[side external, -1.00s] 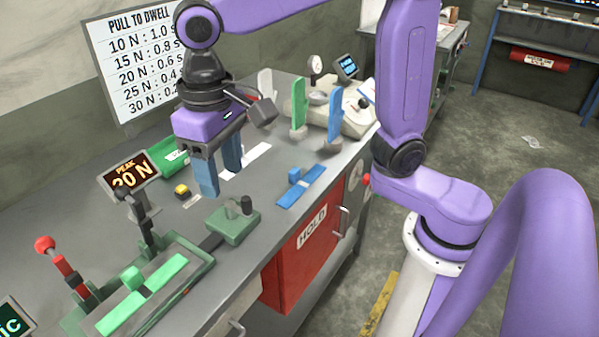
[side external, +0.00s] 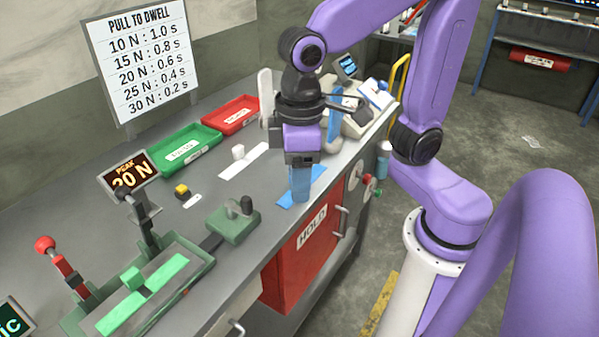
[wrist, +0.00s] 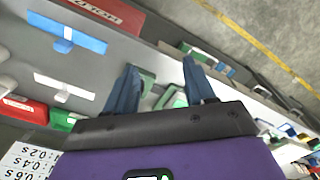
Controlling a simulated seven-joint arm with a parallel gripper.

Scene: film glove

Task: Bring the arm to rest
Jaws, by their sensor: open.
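My purple arm ends in my gripper (side external: 300,187), which has blue fingers pointing down. In the side external view it hangs in front of the blue strip (side external: 318,182) near the bench's front edge. That view does not show its exact height. In the wrist view my gripper (wrist: 158,70) has its two fingers spread apart with nothing held between them. The blue strip (wrist: 90,43) with a small blue block lies off to the left there.
The grey bench (side external: 165,215) carries a green tray (side external: 205,137), a red tray (side external: 237,104), a white strip (side external: 257,158) and a green fixture (side external: 232,222). A red-knobbed lever (side external: 62,265) stands at front left. A machine with a small screen (side external: 346,67) is behind my gripper.

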